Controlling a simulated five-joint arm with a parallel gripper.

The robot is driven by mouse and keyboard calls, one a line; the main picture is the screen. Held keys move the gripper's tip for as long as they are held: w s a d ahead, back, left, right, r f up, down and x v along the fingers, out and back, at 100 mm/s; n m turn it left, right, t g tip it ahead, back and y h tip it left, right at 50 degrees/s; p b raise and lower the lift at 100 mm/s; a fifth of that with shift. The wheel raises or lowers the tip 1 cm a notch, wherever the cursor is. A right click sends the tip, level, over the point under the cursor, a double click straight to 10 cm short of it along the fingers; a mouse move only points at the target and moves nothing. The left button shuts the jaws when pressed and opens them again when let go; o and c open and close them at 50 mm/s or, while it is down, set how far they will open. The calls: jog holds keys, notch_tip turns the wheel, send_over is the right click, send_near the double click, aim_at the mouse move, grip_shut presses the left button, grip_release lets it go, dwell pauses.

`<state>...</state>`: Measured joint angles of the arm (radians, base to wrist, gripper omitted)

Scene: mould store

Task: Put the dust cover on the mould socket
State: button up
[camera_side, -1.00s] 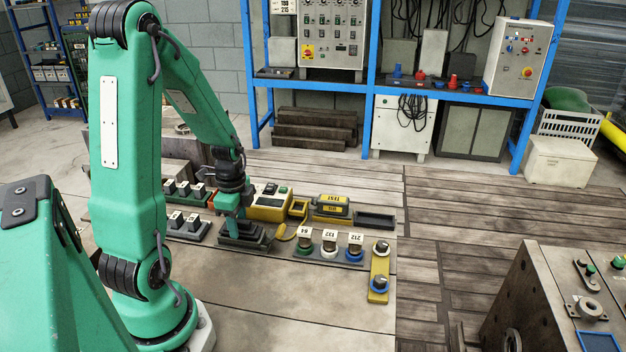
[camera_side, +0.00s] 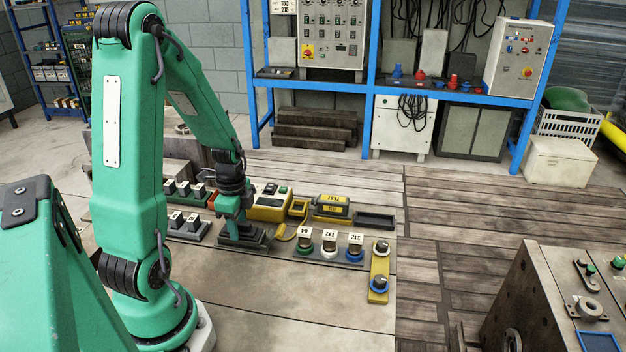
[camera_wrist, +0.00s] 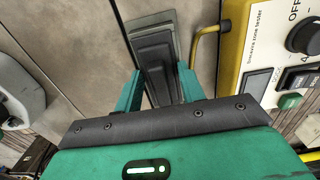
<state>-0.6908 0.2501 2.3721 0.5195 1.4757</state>
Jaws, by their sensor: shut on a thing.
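My gripper (camera_side: 236,226) is low over the work in the side view, pointing down. In the wrist view, its two green fingers (camera_wrist: 158,78) are shut on the dust cover (camera_wrist: 155,55), a dark grey tapered block. The cover shows only partly in the side view, dark below the fingers. The mould socket (camera_side: 259,243) is a dark, low base at the cover. In the wrist view, a lighter grey edge (camera_wrist: 147,21) shows beyond the cover. I cannot tell whether the cover is fully seated, as the contact is hidden.
A yellow tester (camera_side: 269,206) with a yellow hooked probe (camera_wrist: 209,32) stands close to the gripper. A small connector strip (camera_side: 187,230) is at the left. The front of the bench is clear.

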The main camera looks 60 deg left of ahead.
jog(key=o, duration=1.5)
jog(key=shift+c, duration=0.2)
jog(key=shift+r, duration=0.15)
jog(key=shift+r, duration=3.65)
jog(key=shift+w+d+r, duration=0.25)
jog(key=shift+d+r, duration=0.15)
jog(key=shift+r, duration=0.05)
jog(key=s+d+r+n+t, duration=0.1)
jog(key=d+r+n, duration=0.3)
jog(key=d, duration=0.5)
jog(key=d+r+n+t, duration=0.4)
jog(key=d+r+n, duration=0.1)
jog(key=d+r, duration=0.4)
jog(key=shift+s+d+r+t, duration=0.2)
jog(key=shift+s+d+t, duration=0.1)
jog(key=shift+s+d, duration=0.05)
